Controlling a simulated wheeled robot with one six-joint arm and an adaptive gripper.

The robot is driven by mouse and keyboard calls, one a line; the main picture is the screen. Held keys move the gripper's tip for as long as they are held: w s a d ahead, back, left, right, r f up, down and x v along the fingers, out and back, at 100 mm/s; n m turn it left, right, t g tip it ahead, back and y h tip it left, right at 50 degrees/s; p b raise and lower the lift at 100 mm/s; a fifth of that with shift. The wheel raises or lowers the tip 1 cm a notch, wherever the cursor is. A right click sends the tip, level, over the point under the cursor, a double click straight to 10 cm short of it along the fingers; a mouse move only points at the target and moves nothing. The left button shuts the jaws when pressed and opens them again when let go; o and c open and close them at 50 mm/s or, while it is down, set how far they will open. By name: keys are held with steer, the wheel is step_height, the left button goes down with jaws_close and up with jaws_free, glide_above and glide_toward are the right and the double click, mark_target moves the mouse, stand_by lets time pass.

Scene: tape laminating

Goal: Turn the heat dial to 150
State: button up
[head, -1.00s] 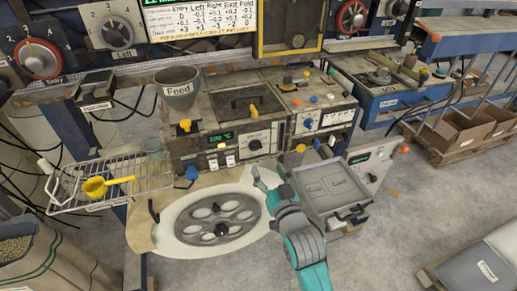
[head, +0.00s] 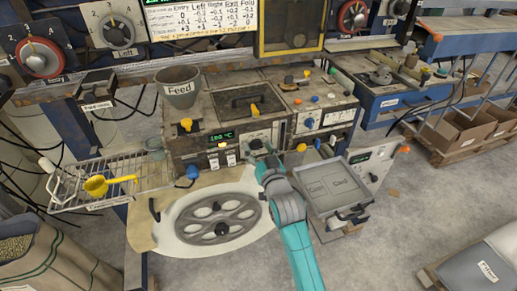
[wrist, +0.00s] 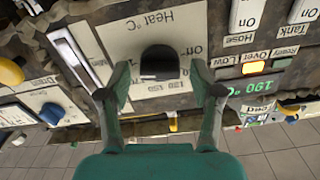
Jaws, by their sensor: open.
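The black heat dial (wrist: 160,64) sits on a white plate marked "Heat °C", which appears upside down in the wrist view. In the head view the dial (head: 256,144) is on the front panel, partly covered by my gripper (head: 263,157). My gripper (wrist: 161,82) is open, with one finger on each side of the dial and gaps to the knob visible. The dial's pointer cannot be made out. The green temperature display (head: 221,137) is lit; it also shows in the wrist view (wrist: 260,88), reading about 190 °C, its digits small.
White switches (wrist: 246,14) and an orange lamp (wrist: 254,67) lie right of the dial in the wrist view. A blue knob (head: 192,172) and a yellow knob (head: 301,147) project from the machine's front. A spoked wheel (head: 215,221) lies below; a grey tray (head: 330,190) stands to the right.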

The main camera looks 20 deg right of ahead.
steer(key=c, duration=1.1)
steer(key=shift+n, duration=0.3)
steer(key=n, duration=0.3)
steer(key=shift+a, duration=0.1)
steer(key=n, duration=0.4)
steer(key=shift+a, duration=0.1)
steer(key=n, duration=0.4)
steer(key=shift+n, duration=0.3)
steer(key=shift+a+f+n, duration=0.1)
steer(key=shift+f+n, duration=0.05)
steer(key=shift+n, duration=1.65)
